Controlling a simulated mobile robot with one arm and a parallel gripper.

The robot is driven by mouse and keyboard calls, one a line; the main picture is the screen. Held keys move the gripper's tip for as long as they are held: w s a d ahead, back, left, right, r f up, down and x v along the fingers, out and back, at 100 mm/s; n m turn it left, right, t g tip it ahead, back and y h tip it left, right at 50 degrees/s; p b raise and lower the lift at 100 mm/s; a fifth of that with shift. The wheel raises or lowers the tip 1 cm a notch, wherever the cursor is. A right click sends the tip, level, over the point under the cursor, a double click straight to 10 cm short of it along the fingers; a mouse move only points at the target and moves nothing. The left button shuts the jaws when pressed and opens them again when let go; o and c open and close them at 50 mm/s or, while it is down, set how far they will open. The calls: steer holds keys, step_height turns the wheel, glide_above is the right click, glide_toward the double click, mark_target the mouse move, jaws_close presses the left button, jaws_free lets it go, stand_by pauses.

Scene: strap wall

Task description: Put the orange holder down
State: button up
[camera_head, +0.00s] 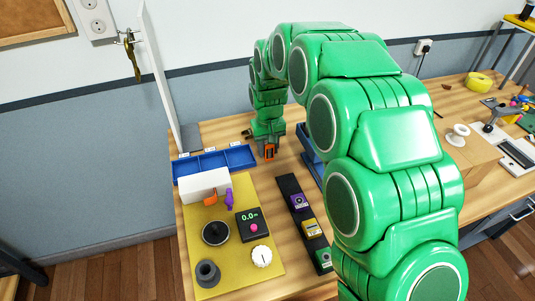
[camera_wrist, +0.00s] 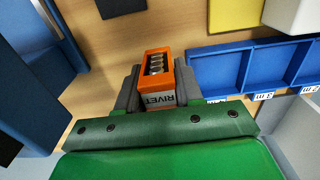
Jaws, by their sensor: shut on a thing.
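My gripper (camera_wrist: 155,90) is shut on the orange holder (camera_wrist: 157,60), with a grey finger on each side of it. The holder is an open-topped orange box with a white label reading RIVET and several metallic pieces inside. In the head view the orange holder (camera_head: 269,151) shows small between my fingertips, above the wooden table, to the right of the blue tray. I cannot tell whether its underside touches the table.
A blue compartment tray (camera_head: 212,163) lies to the left. A yellow mat (camera_head: 258,208) in front bears a white block (camera_head: 201,186), a scale and a dial. A black strip (camera_head: 310,228) with several small boxes lies right of it. Another blue bin (camera_head: 312,160) stands right of my gripper.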

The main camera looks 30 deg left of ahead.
mark_target(268, 154)
steer(key=shift+w+a+f, duration=0.1)
steer(key=shift+a+f, duration=0.05)
steer(key=shift+f, duration=0.1)
steer(key=shift+w+f, duration=0.15)
steer(key=shift+f, duration=1.5)
steer(key=shift+f, duration=0.1)
steer(key=o, duration=0.8)
step_height(268, 154, up, 12)
steer(key=shift+r, duration=0.15)
